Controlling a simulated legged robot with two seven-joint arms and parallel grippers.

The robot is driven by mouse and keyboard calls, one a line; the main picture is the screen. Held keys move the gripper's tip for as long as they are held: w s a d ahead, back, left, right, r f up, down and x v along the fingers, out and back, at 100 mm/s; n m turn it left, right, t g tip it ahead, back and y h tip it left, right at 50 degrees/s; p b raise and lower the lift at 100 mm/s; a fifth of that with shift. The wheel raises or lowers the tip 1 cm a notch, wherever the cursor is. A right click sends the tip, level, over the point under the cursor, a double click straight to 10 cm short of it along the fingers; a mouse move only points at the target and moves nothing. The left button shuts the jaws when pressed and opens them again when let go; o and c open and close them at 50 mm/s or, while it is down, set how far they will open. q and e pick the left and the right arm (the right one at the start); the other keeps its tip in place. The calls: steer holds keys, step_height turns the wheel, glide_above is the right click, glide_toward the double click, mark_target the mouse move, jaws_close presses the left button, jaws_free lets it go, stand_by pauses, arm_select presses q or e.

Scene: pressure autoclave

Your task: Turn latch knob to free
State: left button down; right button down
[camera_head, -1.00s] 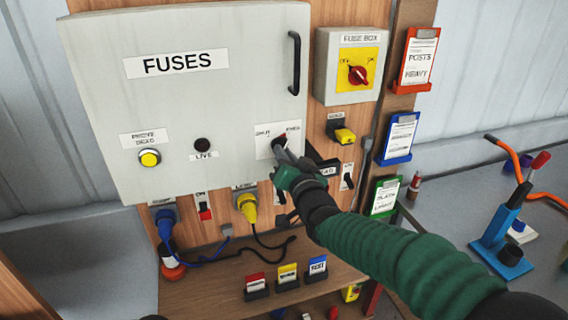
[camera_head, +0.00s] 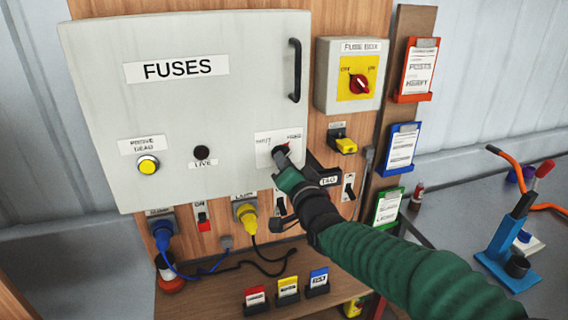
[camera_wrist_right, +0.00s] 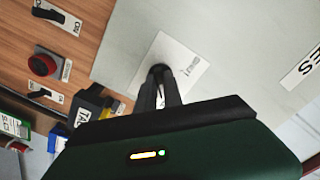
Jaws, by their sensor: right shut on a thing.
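The latch knob (camera_head: 279,149) is a small dark knob on a white label plate (camera_head: 268,138) at the lower right of the grey FUSES cabinet door (camera_head: 225,100). The plate's small words are hard to read in the head view. My right gripper (camera_head: 283,156) reaches in from the lower right and is shut on the knob, covering most of it. In the right wrist view the two dark fingers (camera_wrist_right: 160,88) are close together at the knob (camera_wrist_right: 160,71) against the plate. The knob's exact angle is hidden. My left gripper is not in view.
A black door handle (camera_head: 295,70) is above right of the knob. A fuse box with a red rotary switch (camera_head: 360,84) is to the right. Plugs and switches, including a yellow plug (camera_head: 247,216), sit below the door. Coloured card holders (camera_head: 400,147) line the right post.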

steer(key=c, duration=1.5)
jaws_free()
steer(key=shift+f, duration=0.15)
steer(key=b+v, duration=0.2)
steer(key=v, duration=1.4)
steer(key=shift+s+d, duration=0.15)
steer(key=shift+s, duration=0.2)
